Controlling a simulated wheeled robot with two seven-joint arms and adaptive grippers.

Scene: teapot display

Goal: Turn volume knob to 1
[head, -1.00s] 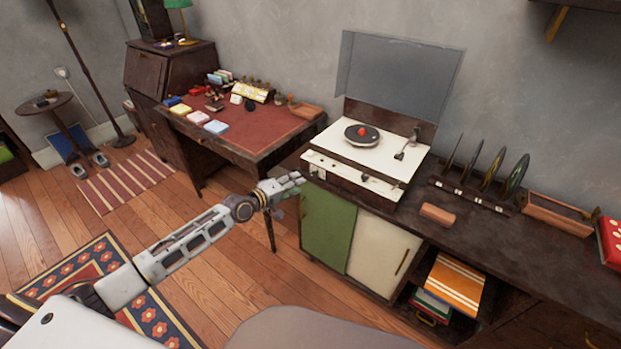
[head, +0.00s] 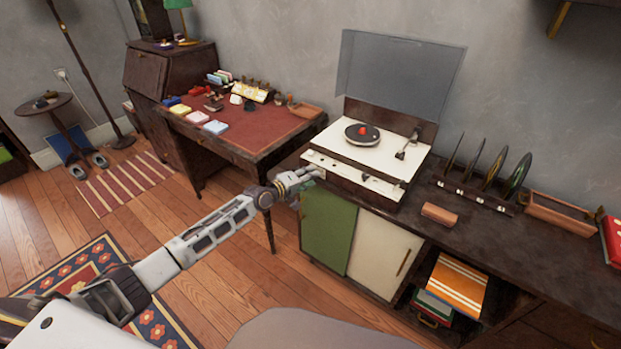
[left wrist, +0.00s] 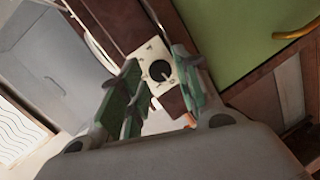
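The record player (head: 340,150), white on a dark base with its clear lid raised, stands on the dark sideboard. In the left wrist view, the round black volume knob (left wrist: 158,70) sits on a cream panel (left wrist: 148,53); a pale pointer line on it slants to the lower right. The panel's marks are too small to read. My left gripper (head: 302,180) is at the left end of the player's front. In the left wrist view, its green-padded fingers (left wrist: 157,88) are apart, with the knob showing in the gap. I cannot tell whether they touch it. My right gripper is not in view.
The green cabinet door (head: 327,228) is just below my left gripper. The red-topped desk (head: 255,130) stands to the left of the sideboard. A small wooden block (head: 438,214) and a record rack (head: 470,195) are right of the player.

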